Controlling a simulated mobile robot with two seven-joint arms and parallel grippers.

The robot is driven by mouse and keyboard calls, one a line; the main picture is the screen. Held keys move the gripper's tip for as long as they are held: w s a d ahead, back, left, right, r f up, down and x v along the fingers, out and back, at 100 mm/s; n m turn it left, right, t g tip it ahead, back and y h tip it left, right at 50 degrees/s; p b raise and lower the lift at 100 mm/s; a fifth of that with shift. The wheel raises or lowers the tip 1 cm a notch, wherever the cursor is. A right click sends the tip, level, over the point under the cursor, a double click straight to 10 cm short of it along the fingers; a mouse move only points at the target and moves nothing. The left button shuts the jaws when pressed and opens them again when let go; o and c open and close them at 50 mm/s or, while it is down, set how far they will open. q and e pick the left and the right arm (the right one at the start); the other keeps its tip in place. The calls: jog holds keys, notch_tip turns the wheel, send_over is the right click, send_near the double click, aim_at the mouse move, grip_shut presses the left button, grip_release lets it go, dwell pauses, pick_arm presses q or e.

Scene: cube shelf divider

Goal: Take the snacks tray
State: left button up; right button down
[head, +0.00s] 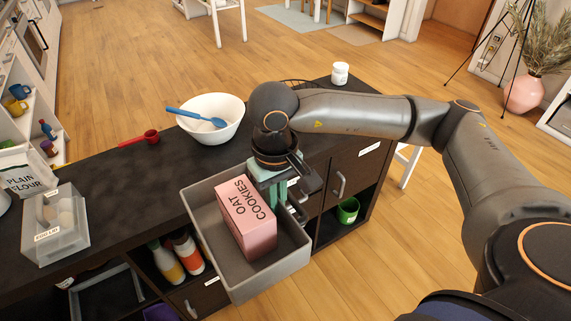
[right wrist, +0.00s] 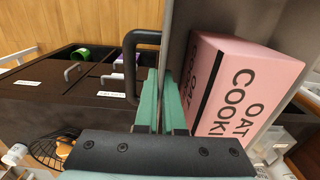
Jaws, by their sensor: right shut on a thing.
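The snacks tray (head: 272,282) is a grey open tray, also seen as a grey wall in the right wrist view (right wrist: 184,35). It holds a pink box marked OAT COOKIES (head: 246,217); that box fills the right of the wrist view (right wrist: 245,95). My right gripper (head: 282,203) is at the tray's right side, its green fingers (right wrist: 162,105) shut on the tray beside a dark handle (right wrist: 132,65). The tray hangs in front of the dark counter unit, overlapping its edge in the picture. The exact grip point is partly hidden. My left gripper is out of view.
The counter (head: 120,180) holds a white bowl (head: 213,128) with a blue spoon, a red scoop (head: 140,138), a clear egg box (head: 55,225) and a white jar (head: 340,73). Bottles (head: 185,252) and a green mug (head: 347,211) stand in cubbies below. Open floor lies right.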

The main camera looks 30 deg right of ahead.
notch_tip(320, 180, up, 6)
jog(key=p, duration=0.5)
jog(key=shift+s+d+r, duration=0.15)
jog(key=shift+s, duration=0.15)
